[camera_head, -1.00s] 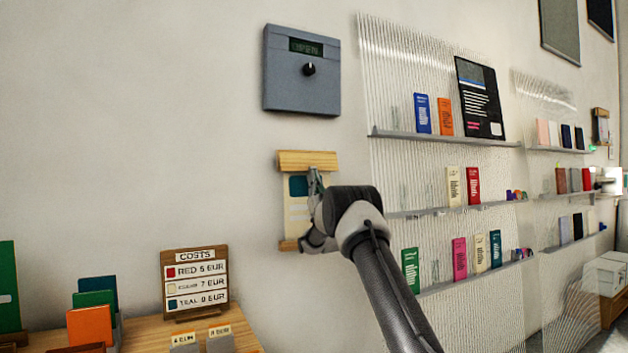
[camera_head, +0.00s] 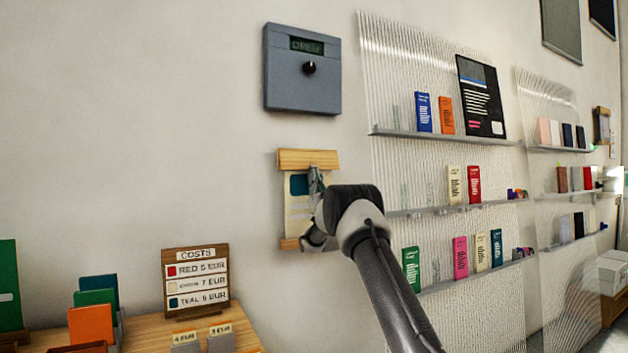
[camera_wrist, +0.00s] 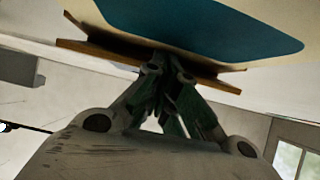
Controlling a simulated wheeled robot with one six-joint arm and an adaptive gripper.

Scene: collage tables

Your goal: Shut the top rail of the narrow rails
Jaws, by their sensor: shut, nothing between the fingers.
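A cream sheet (camera_head: 296,215) with a teal patch hangs on the wall between two narrow wooden rails. The top rail (camera_head: 308,160) is pale wood, and the bottom rail (camera_head: 289,245) is partly hidden by my arm. My gripper (camera_head: 316,172) is shut and empty, its tips pointing up just under the top rail, in front of the sheet. In the wrist view my fingertips (camera_wrist: 169,62) are against or very near a wooden rail (camera_wrist: 100,50), which shows two layered edges. The teal patch (camera_wrist: 205,22) lies beyond it. I cannot tell whether they touch.
A grey box (camera_head: 302,70) with a black knob and a small display hangs above the rails. Ribbed clear panels with shelves of booklets (camera_head: 425,112) stand close on the right. A costs sign (camera_head: 195,282) and coloured cards stand on a wooden table lower left.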

